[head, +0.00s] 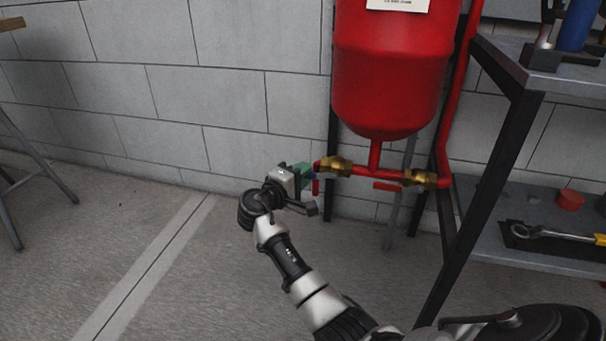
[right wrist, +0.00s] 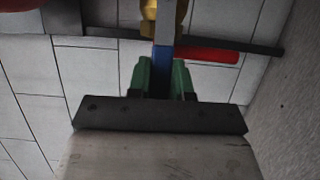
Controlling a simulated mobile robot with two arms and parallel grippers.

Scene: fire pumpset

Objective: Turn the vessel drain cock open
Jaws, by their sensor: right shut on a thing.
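The red vessel (head: 390,70) hangs at the wall, with a short pipe below it that branches to both sides. A brass cock (head: 335,166) sits on the left branch, beside a short red downward pipe end (head: 316,187); brass also shows at the top of the right wrist view (right wrist: 180,18). My right gripper (head: 304,171) reaches it from the left. In the right wrist view its green fingers (right wrist: 164,80) are shut on a blue lever grip (right wrist: 161,57) with a grey stem. My left gripper is out of view.
A dark-framed shelf (head: 515,140) stands at right.

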